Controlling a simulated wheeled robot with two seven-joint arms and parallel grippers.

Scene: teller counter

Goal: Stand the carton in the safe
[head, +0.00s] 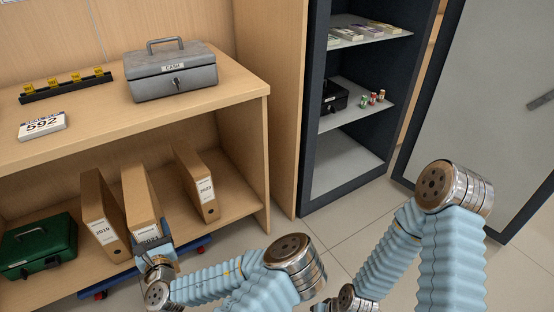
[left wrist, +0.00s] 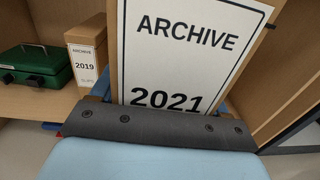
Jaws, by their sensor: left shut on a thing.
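The carton (head: 140,200), a tan file box with a white label, stands on the lower shelf of the wooden counter. In the left wrist view its label reads ARCHIVE 2021 (left wrist: 185,60), close up and slightly tilted in the picture. My left gripper (head: 155,250) is shut on the carton at its front, low down; the gripper also shows in the left wrist view (left wrist: 160,125). The safe (head: 308,150) is a dark cabinet at the right with its door (head: 480,110) open. My right arm reaches the bottom edge, and its gripper is out of view.
Cartons 2019 (head: 100,215) and 2023 (head: 195,180) stand either side, with a green cash box (head: 38,245) at left. A grey cash box (head: 170,72) sits on top. The safe's upper shelves hold banknotes (head: 345,33), a black box (head: 333,97) and small rolls; its bottom (head: 345,165) is clear.

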